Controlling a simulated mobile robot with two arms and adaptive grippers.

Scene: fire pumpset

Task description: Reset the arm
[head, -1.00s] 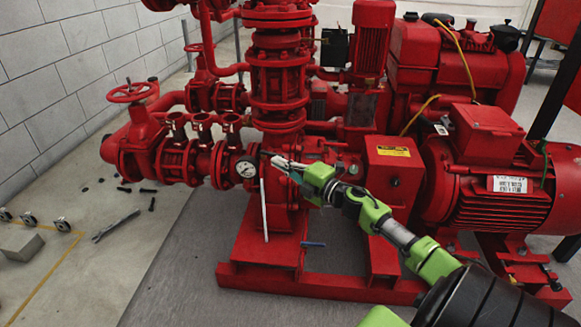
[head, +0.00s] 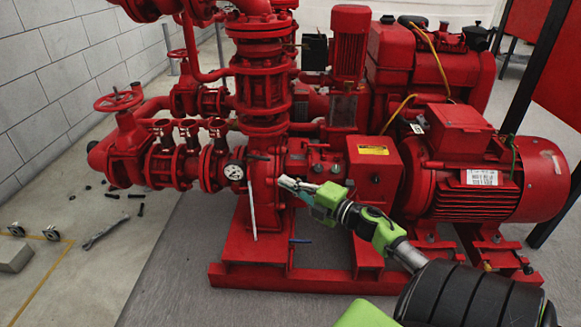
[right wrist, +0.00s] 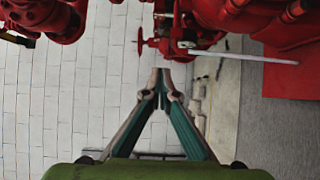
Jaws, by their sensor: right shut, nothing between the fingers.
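My right arm, green and black, comes in from the lower right of the head view. Its gripper (head: 287,183) is in front of the red pump, just right of the pressure gauge (head: 234,171). The fingers are shut and hold nothing; in the right wrist view their tips (right wrist: 160,75) meet in front of the wall and pump parts. A thin white rod (head: 251,208) stands almost upright against the pump front, left of the gripper and apart from it. It also shows in the right wrist view (right wrist: 240,56). My left gripper is not in view.
The red pumpset on its base frame (head: 270,283) fills the middle, with a motor (head: 470,180) at the right. A handwheel valve (head: 118,101) is at the left. Tools (head: 105,232), small dark parts and castors lie on the floor at left. The front floor is clear.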

